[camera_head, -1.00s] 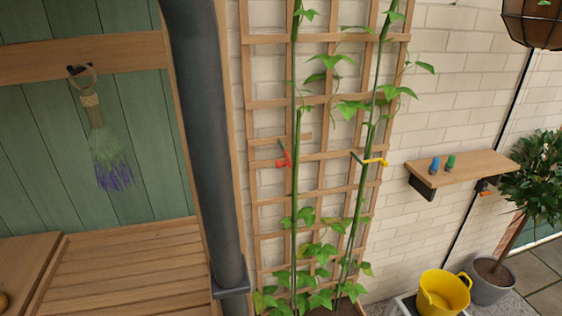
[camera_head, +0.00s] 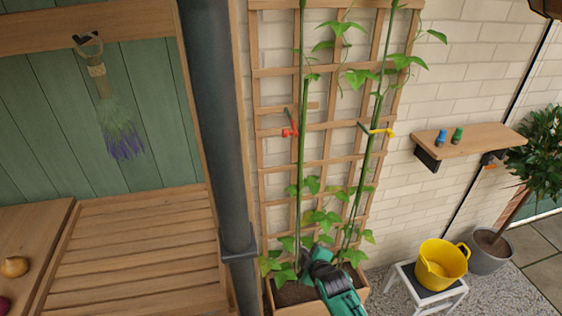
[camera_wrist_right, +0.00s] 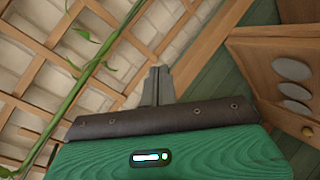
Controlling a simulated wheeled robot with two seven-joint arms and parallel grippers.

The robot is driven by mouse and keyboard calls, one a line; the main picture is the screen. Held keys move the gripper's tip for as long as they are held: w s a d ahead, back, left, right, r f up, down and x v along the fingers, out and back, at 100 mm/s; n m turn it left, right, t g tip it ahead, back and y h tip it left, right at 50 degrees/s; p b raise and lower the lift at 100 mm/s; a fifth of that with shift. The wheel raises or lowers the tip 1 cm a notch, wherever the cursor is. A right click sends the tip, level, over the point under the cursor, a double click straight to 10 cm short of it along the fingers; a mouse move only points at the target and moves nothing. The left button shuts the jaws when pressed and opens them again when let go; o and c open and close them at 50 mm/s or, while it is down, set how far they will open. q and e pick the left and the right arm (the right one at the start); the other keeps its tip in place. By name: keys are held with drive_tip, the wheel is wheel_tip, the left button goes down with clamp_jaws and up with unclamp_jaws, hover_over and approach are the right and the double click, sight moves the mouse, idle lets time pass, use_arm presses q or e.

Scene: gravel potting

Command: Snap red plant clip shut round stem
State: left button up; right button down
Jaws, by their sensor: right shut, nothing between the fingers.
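The red plant clip (camera_head: 290,132) sits at the left green stem (camera_head: 302,155), on the trellis at mid height. It is small, and I cannot tell whether its jaws are open or closed. My right gripper (camera_head: 312,254) has come in from the bottom, low among the leaves in front of the planter, well below the red clip. In the right wrist view its fingers (camera_wrist_right: 158,84) are together with nothing between them. A green stem (camera_wrist_right: 90,75) crosses to their left, apart from them. My left gripper does not show.
A yellow clip (camera_head: 377,131) is on the right stem. The wooden trellis (camera_head: 326,126) stands behind, with a planter (camera_head: 360,289) below. A dark drainpipe (camera_head: 215,130) rises at left. A shelf (camera_head: 470,140) and a yellow bucket (camera_head: 440,266) are at right.

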drive_tip(key=a+r+n+t+y, duration=0.2)
drive_tip(key=a+r+n, duration=0.1)
drive_tip(key=r, duration=1.4)
drive_tip(key=w+a+r+n+t+y, duration=0.1)
drive_tip(key=a+r+n, duration=0.3)
drive_tip(key=r, duration=1.4)
drive_tip(key=shift+r+n+t+y+p, duration=0.3)
drive_tip(key=shift+n+t+y+p, duration=0.1)
drive_tip(key=shift+t+y, duration=0.3)
drive_tip(key=shift+a, duration=0.1)
drive_tip(key=p+x, duration=0.5)
drive_tip(key=x, duration=0.5)
drive_tip(key=d, duration=0.1)
drive_tip(key=d+p, duration=0.2)
drive_tip(key=d, duration=0.1)
drive_tip(key=shift+w+f, duration=0.1)
drive_tip(key=shift+w, duration=0.25)
